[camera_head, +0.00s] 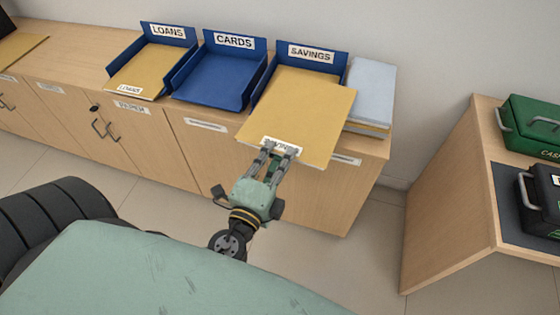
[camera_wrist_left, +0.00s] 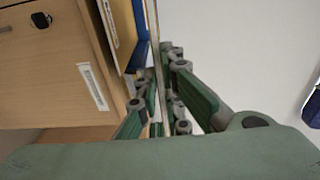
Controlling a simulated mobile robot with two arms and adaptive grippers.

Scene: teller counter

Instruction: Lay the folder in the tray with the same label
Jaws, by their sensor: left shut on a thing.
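My left gripper (camera_head: 277,155) is shut on the near edge of a yellow folder (camera_head: 305,112). A white label on the folder, partly covered by the fingers, appears to read SAVINGS. The folder extends over the blue SAVINGS tray (camera_head: 327,58) and sticks out past the counter's front edge. It hides most of that tray; I cannot tell whether it touches the tray. The left wrist view shows the folder edge-on as a thin strip (camera_wrist_left: 157,40) between the fingers. The blue CARDS tray (camera_head: 213,88) is empty. The LOANS tray (camera_head: 168,36) holds a yellow LOANS folder (camera_head: 145,72). My right gripper is not in view.
The trays stand in a row on a wooden counter (camera_head: 90,50) against the wall. A pale stack (camera_head: 371,88) stands right of the SAVINGS tray. A separate desk at right carries a green cash box (camera_head: 530,125) and a black box (camera_head: 543,195). Floor shows between them.

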